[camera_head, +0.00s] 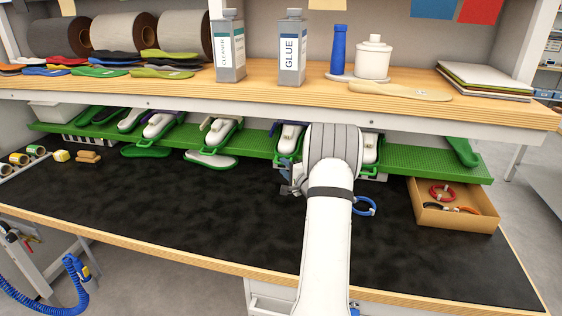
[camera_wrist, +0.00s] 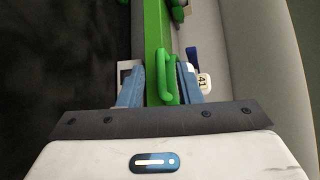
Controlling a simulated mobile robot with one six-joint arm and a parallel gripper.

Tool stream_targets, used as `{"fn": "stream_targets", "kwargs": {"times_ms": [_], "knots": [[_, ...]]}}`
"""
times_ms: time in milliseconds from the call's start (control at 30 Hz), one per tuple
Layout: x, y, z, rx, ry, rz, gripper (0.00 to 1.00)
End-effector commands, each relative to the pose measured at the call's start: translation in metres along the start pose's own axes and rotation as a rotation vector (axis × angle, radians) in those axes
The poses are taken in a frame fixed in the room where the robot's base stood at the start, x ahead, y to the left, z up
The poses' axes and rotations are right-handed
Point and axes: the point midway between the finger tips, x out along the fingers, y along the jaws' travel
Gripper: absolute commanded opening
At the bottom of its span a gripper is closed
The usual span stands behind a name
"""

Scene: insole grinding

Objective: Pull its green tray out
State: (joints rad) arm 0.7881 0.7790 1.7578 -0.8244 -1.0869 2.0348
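Several green trays with white insole forms stand along a sloped green rack (camera_head: 425,163) under the wooden shelf. In the head view, my gripper (camera_head: 291,178) is at the front of the rack, by a green tray (camera_head: 287,148) with a white form. My forearm covers part of this area. In the wrist view, a green loop handle (camera_wrist: 168,78) lies between the two blue fingers of my gripper (camera_wrist: 160,88). The fingers stand apart, with green showing between the left finger and the handle. A white tag reading 41 (camera_wrist: 204,81) is beside the right finger.
A blue ring (camera_head: 366,206) lies on the dark bench mat (camera_head: 200,215) right of my arm. A cardboard box (camera_head: 455,216) with coloured rings stands at the right. Bottles stand on the wooden shelf (camera_head: 120,88) above. The mat's front left is clear.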

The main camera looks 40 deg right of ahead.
Motion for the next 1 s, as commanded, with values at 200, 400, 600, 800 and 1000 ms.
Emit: {"fn": "stream_targets", "kwargs": {"times_ms": [200, 400, 600, 800, 1000], "knots": [[0.032, -0.002, 0.001, 0.000, -0.001, 0.000, 0.31], [0.042, 0.000, 0.001, -0.001, 0.000, 0.001, 0.31], [0.042, 0.000, 0.001, -0.001, 0.000, 0.001, 0.31], [0.042, 0.000, 0.002, -0.001, -0.001, 0.001, 0.16], [0.042, 0.001, 0.002, 0.000, -0.001, 0.003, 0.00]]}}
